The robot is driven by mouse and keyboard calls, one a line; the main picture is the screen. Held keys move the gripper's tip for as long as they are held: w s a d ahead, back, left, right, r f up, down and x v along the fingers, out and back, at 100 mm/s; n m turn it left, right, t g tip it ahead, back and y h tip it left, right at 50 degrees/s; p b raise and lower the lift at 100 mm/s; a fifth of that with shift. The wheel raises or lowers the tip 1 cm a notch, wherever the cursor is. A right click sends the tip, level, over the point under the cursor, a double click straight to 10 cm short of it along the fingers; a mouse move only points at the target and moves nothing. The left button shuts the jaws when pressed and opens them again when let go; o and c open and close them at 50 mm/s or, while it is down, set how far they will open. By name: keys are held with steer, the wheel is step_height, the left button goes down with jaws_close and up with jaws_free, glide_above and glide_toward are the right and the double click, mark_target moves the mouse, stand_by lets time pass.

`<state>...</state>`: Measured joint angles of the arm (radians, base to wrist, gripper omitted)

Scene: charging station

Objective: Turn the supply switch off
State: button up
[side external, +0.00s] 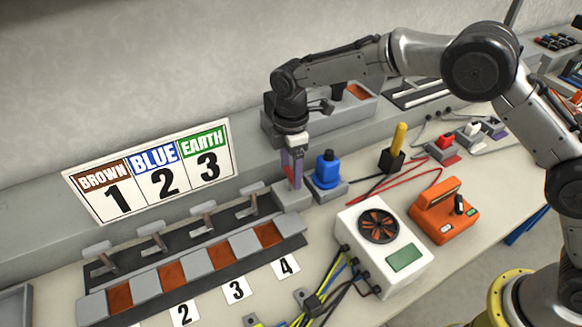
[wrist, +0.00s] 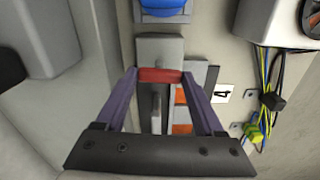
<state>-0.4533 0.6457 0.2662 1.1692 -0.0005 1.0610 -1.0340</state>
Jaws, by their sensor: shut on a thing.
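My gripper (side external: 292,172) points down at a grey block (side external: 292,197) at the right end of the lever row. In the wrist view, its two purple fingers (wrist: 160,76) are shut on a small red bar (wrist: 161,75), which spans the gap between them. The bar lies over the grey block; I cannot tell how it is joined to it or how it is set. No readable on or off mark shows on it. An orange box (side external: 441,213) with a black toggle (side external: 460,204) stands apart to the right.
A blue knob (side external: 327,168) stands close to the right of my gripper. Several grey levers (side external: 153,232) run to the left, below a numbered sign (side external: 152,170). A white fan box (side external: 381,247) and loose cables (side external: 325,292) lie in front.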

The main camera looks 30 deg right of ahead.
mark_target(291, 173)
steer(key=shift+r+n, duration=0.15)
steer(key=shift+n, duration=0.45)
steer(key=o, duration=1.4)
step_height(291, 173, up, 14)
steer(key=shift+f, duration=0.15)
